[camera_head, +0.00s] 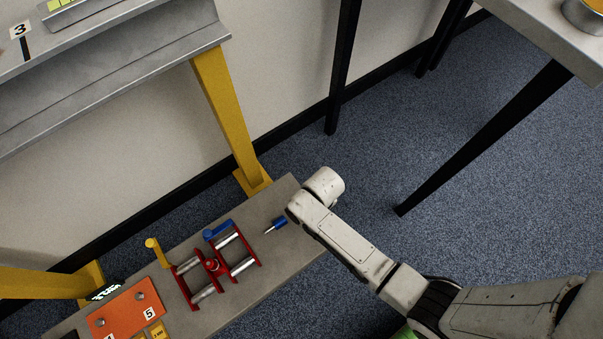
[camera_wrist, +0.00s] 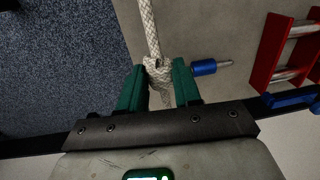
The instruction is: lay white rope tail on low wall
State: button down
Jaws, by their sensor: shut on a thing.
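The white rope (camera_wrist: 149,28) is a braided line that runs down from the top of the wrist view into my gripper (camera_wrist: 160,66). A knot or thick fold of it sits between my green fingers, which are shut on it. A short end hangs below the knot between the fingers. A long low grey surface (camera_head: 285,253), apparently the top of the low wall, lies at the lower left in the head view and behind the rope in the wrist view (camera_wrist: 215,35). Whether the rope touches it I cannot tell. My fingers and the rope are hidden in the head view.
On the grey surface are a blue-handled pin (camera_head: 276,226), red frames with metal rollers (camera_head: 217,264), and an orange plate (camera_head: 124,312). Yellow posts (camera_head: 229,115) carry a taller grey bench (camera_head: 120,60). A black-legged table (camera_head: 547,35) stands upper right. Blue carpet is open beyond my arm.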

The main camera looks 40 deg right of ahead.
jog(key=w+f+b, duration=0.2)
jog(key=w+f, duration=0.1)
jog(key=w+f+b, duration=0.2)
jog(key=f, duration=0.1)
jog(key=shift+w+f, duration=0.3)
jog(key=shift+w, duration=0.1)
notch_tip(320, 180, down, 3)
jog(key=shift+r+b, duration=0.1)
jog(key=shift+b, duration=0.8)
jog(key=c, duration=0.8)
grip_release()
jog(key=shift+o, duration=0.2)
jog(key=shift+r, duration=0.1)
notch_tip(320, 180, up, 12)
jog(key=p, duration=0.6)
jog(key=shift+d, duration=0.45)
